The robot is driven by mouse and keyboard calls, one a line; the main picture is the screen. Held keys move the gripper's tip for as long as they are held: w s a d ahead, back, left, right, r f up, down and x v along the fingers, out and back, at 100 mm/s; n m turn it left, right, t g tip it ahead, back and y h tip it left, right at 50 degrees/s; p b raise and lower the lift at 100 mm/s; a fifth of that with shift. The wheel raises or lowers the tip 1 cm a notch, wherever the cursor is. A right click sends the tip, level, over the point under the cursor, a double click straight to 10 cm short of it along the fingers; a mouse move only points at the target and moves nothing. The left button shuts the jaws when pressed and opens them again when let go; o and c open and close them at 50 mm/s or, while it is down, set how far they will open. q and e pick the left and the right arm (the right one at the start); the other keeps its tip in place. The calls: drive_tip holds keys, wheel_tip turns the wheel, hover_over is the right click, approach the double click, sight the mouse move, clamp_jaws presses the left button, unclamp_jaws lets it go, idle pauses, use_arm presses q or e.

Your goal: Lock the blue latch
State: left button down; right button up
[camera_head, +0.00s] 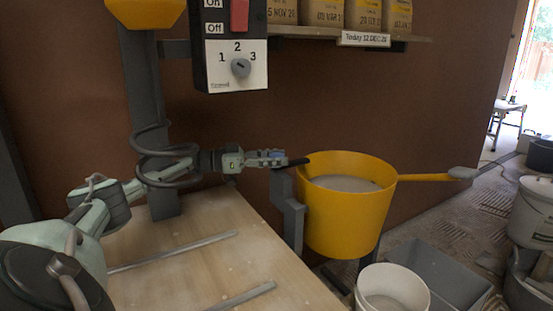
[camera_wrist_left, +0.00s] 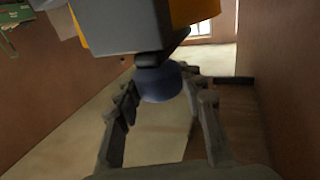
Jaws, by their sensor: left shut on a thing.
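The blue latch (camera_head: 278,154) is a small blue knob with a dark lever, on the grey bracket (camera_head: 291,212) at the left of the yellow bucket (camera_head: 344,218). My left gripper (camera_head: 271,160) reaches it from the left in the head view, above the table's far edge. In the left wrist view the blue knob (camera_wrist_left: 158,83) sits between the fingers of my left gripper (camera_wrist_left: 163,90), which are shut on it, below the grey bracket (camera_wrist_left: 117,27). The fingers hide part of the latch in the head view. My right gripper is not in view.
The wooden table (camera_head: 190,262) carries two metal strips. A control box (camera_head: 232,45) with a red switch and dial hangs on the wall beside a shelf of bags (camera_head: 345,15). A white bucket (camera_head: 392,290) and a grey tub (camera_head: 440,275) stand at the lower right.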

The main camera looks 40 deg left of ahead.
use_arm(q)
drive_tip(key=shift+f, duration=0.1)
drive_tip(key=c, duration=0.9)
unclamp_jaws()
wheel_tip(320, 180, up, 10)
drive_tip(key=shift+r, duration=0.1)
drive_tip(key=shift+d, duration=0.15)
